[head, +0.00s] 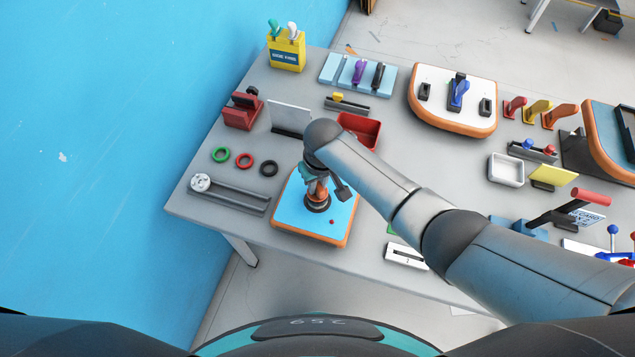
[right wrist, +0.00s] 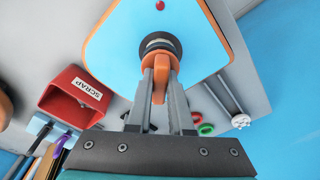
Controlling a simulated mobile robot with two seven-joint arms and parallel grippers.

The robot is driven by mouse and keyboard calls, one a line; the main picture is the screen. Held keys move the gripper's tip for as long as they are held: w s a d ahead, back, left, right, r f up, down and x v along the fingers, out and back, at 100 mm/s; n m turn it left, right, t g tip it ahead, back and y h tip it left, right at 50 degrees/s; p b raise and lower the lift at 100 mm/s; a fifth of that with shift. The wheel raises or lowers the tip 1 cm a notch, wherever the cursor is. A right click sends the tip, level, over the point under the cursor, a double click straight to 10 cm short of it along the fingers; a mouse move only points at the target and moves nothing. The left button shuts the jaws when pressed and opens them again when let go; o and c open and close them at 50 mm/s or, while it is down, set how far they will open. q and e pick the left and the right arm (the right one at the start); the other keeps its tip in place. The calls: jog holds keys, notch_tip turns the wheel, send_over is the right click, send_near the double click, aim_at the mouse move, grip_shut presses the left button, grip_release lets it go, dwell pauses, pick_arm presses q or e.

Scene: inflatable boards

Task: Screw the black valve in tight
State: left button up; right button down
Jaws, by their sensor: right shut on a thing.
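The black valve (head: 317,204) stands in the blue-topped, orange-edged inflatable board (head: 290,215) near the table's front left. In the right wrist view the valve's dark round body (right wrist: 160,41) shows at the blue board face (right wrist: 112,45). My right gripper (head: 317,190) points down over the valve. In the right wrist view its fingers (right wrist: 162,72) are shut on an orange part that rises from the valve. The fingers hide some of this part, and I cannot tell how deep the valve sits. My left gripper is not in view.
A red scrap bin (head: 365,128) stands behind the board. Green, red and black rings (head: 269,169) lie to its left, by a grey rail (head: 235,193). A small red dot (head: 332,222) is on the board. A white labelled block (head: 405,256) lies to the right.

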jog(key=shift+m, duration=1.1)
jog(key=m, duration=0.2)
jog(key=shift+s+a+m+h, duration=0.1)
jog(key=shift+m+h, duration=0.2)
jog(key=shift+m, duration=0.4)
jog(key=shift+m+h, duration=0.3)
jog(key=shift+m, duration=1.5)
